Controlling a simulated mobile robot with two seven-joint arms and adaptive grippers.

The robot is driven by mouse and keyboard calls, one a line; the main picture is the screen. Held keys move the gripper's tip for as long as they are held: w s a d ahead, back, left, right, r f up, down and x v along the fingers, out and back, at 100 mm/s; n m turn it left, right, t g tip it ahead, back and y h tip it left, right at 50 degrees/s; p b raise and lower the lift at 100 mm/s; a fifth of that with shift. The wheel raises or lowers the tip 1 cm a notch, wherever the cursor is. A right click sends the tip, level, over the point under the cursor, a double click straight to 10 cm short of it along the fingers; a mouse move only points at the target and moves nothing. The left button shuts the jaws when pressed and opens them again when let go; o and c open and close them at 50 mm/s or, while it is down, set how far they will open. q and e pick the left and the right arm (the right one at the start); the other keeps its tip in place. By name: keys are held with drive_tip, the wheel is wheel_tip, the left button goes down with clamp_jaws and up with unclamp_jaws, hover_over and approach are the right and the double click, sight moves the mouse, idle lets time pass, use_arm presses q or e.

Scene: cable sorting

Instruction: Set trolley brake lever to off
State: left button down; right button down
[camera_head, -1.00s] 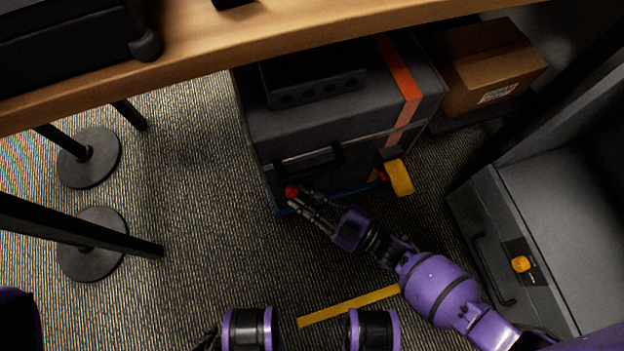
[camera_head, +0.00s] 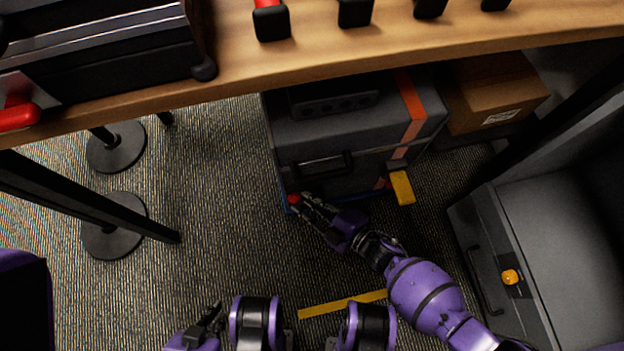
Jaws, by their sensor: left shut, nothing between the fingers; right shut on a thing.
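A dark grey case (camera_head: 240,0) is not what I point to here; the dark case with an orange stripe (camera_head: 412,105) stands under the table, on a low blue base mostly hidden beneath it. A red knob (camera_head: 293,199), apparently the brake lever's end, shows at the base's front left corner. My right gripper (camera_head: 306,204) is shut on it, its fingers partly covering it. The lever's shaft and any off mark cannot be made out. A yellow piece (camera_head: 402,187) sticks out at the front right corner. My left gripper (camera_head: 214,318) is shut and empty, low in the picture, away from the case.
The wooden table edge (camera_head: 350,55) runs above the case. A cardboard box (camera_head: 493,92) stands right of it. A grey cabinet (camera_head: 545,240) with an orange knob (camera_head: 510,277) is at the right. Round post feet (camera_head: 113,240) stand left.

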drive_tip(key=shift+w+a+r, duration=0.25)
drive_tip(key=shift+w+r, duration=0.05)
drive_tip(key=c, duration=1.7)
unclamp_jaws()
drive_tip(key=shift+f, duration=0.1)
drive_tip(key=shift+s+d, duration=0.1)
drive_tip(key=shift+s, duration=0.05)
drive_tip(key=v, duration=1.1)
drive_tip(key=shift+s+d, duration=0.2)
drive_tip(key=shift+d, duration=0.1)
drive_tip(key=shift+d, duration=0.1)
